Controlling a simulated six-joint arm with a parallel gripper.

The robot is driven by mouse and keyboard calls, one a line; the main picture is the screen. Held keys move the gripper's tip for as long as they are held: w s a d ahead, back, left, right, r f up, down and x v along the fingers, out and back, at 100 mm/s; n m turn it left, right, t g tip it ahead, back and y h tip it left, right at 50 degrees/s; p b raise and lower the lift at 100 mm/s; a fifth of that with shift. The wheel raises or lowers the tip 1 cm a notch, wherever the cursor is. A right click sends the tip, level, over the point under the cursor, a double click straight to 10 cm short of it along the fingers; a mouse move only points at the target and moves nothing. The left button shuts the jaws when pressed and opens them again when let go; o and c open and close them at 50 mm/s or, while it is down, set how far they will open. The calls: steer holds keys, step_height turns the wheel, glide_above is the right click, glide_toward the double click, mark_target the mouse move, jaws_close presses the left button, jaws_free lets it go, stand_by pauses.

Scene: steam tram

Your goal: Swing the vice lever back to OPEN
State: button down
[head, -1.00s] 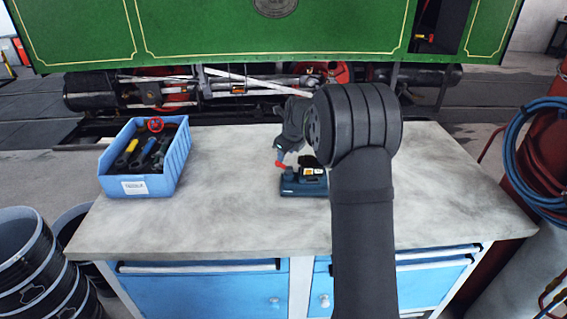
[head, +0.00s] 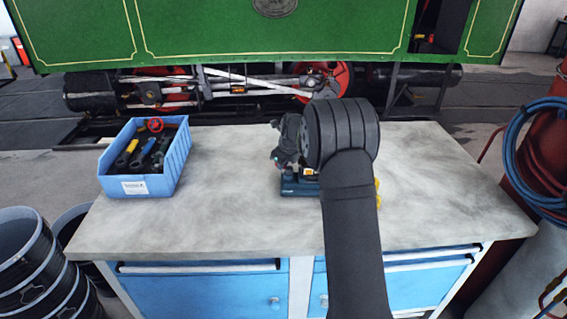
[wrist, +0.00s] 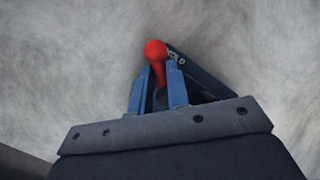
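The vice (head: 299,188) sits on the workbench, a dark teal base with a yellow part (head: 377,188) showing right of my arm. My arm and gripper hide most of it in the head view. In the wrist view the red lever (wrist: 155,50) rises between the two blue fingers of my gripper (wrist: 160,78). Its round knob stands just beyond the fingertips, and both fingers lie against its stem. A dark plate with white lettering (wrist: 177,58), partly hidden, lies beside the lever; I cannot read it fully. No OPEN mark is visible.
A blue bin (head: 134,187) of tools stands at the left of the workbench (head: 230,220). The bench top is clear between bin and vice and at the right. The green tram (head: 200,35) stands behind. Hoses (head: 520,160) hang at the right.

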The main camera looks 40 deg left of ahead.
steer(key=shift+n, duration=0.4)
steer(key=n, duration=0.1)
steer(key=n+g, duration=0.1)
steer(key=n, duration=0.1)
steer(key=s+n+g, duration=0.1)
steer(key=shift+d+n+y, duration=0.3)
steer(key=shift+s+d+n+g, duration=0.2)
steer(key=shift+n+g, duration=0.4)
steer(key=shift+n, duration=0.65)
steer(key=shift+s+d+n+g, duration=0.15)
steer(key=shift+n+g, duration=0.45)
steer(key=shift+n, duration=0.65)
steer(key=shift+w, duration=0.1)
steer(key=c, duration=1.4)
jaws_free()
steer(key=v, duration=1.7)
steer(key=shift+a+r, duration=0.2)
steer(key=shift+r, duration=0.15)
